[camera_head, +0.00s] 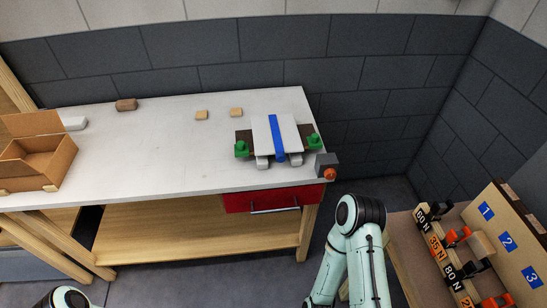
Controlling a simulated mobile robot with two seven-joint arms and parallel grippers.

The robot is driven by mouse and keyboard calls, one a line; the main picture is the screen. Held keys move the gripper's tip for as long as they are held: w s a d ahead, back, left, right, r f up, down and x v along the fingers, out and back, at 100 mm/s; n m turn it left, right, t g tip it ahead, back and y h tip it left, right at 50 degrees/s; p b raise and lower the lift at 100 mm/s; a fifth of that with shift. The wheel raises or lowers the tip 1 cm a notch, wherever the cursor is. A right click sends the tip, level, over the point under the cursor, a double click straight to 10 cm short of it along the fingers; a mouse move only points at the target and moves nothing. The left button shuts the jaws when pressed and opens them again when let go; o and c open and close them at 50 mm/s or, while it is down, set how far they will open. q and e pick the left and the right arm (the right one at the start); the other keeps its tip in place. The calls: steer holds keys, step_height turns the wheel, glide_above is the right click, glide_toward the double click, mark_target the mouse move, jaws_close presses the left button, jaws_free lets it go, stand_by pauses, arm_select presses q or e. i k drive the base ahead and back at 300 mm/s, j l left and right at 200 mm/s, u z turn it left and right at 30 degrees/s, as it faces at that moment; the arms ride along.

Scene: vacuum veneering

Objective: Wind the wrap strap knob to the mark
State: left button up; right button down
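A grey box (325,158) sits at the right front corner of the white-topped bench, with an orange knob (330,174) on its front face. The knob is small here and I cannot make out a mark on it. To its left, a blue strap (276,138) runs front to back over a pale board (262,135), which lies on a dark piece with green blocks (241,149) at both ends. One of my arms shows at the lower middle right and a bit of the other at the bottom left. Neither gripper is in view.
The bench (150,150) has clear space at its middle. An open cardboard box (36,160) stands at the left end; small tan blocks (201,115) lie at the back. A red drawer (262,196) is under the bench. A rack of labelled tools (450,250) stands right.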

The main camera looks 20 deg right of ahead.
mark_target(330, 173)
steer(key=z, duration=1.35)
